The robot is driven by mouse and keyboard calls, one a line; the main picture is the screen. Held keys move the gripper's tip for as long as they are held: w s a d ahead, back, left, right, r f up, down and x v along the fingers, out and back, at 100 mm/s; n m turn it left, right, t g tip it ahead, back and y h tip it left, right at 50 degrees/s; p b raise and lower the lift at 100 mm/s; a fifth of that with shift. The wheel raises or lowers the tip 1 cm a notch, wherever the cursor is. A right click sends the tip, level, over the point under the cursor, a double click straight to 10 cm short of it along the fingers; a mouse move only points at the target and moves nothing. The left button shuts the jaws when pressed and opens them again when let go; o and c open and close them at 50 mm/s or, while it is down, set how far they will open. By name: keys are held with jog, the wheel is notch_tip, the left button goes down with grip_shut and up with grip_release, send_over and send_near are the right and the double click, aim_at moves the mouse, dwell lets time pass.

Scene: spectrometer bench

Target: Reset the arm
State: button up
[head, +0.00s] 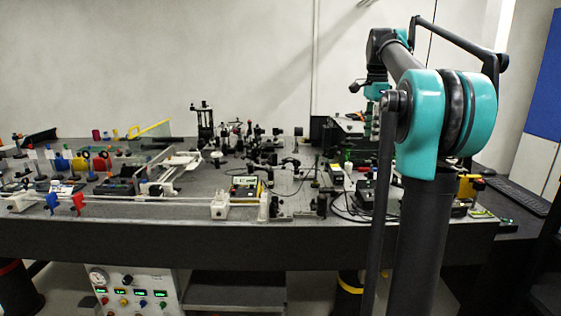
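My arm, with its dark links and teal joints, rises at the right of the head view and bends at the top over the bench's right side. My gripper (358,86) seems to be the small dark end left of the teal wrist part, above the back right of the bench. It is too small and partly hidden behind my arm, so its fingers cannot be made out. I see nothing clearly held in it.
A long dark bench (330,238) carries many optical parts. A panel with gauges (138,292) sits below. A keyboard (517,196) lies at the right. The air above the bench's middle is clear.

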jog(key=s+a+f+n+t, duration=0.1)
jog(key=s+a+f+n, duration=0.15)
jog(key=f, duration=0.45)
jog(key=s+a+f+n, duration=0.2)
jog(key=s+f+n, duration=0.2)
jog(key=f, duration=0.4)
jog(key=s+a+f+n+t, duration=0.1)
jog(key=s+a+f+n, duration=0.2)
jog(key=f, duration=0.4)
jog(key=s+a+f+n+t, duration=0.2)
jog(key=s+f+n, duration=0.5)
jog(key=s+f, duration=1.1)
jog(key=shift+s+a+f, duration=0.4)
jog(key=shift+a+f, duration=0.05)
jog(key=shift+d+n, duration=0.15)
jog(key=shift+n, duration=0.1)
